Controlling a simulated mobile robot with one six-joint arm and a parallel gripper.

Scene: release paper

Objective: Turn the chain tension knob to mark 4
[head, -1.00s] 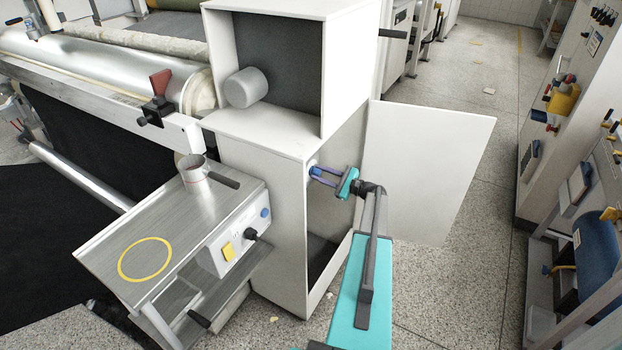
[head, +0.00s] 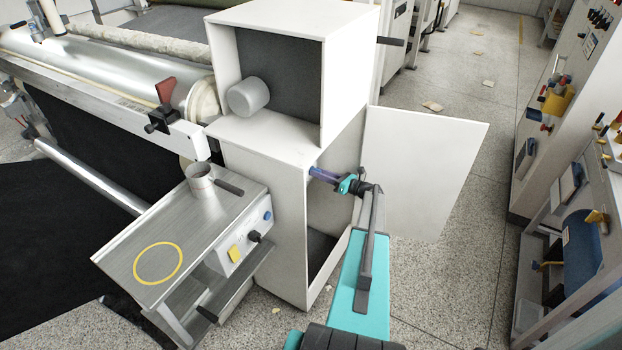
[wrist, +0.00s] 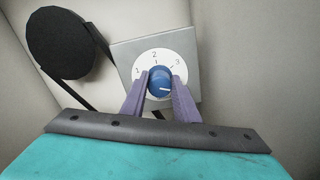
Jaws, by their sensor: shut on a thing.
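The tension knob (wrist: 159,82) is blue and sits on a round white dial (wrist: 152,60) on a grey square plate. Marks 1, 2 and 3 show along the dial's upper edge; the lower dial is hidden by the fingers, and no mark 4 shows. A white line on the knob points right and slightly down, past mark 3, towards the right finger. My gripper (wrist: 160,88) has its purple fingers on both sides of the knob, shut on it.
A black disc (wrist: 58,44) with a black band is left of the dial. The open cabinet door (head: 425,170) stands right of my arm. A metal side table (head: 130,255) with a steel cup (head: 200,183) stands left.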

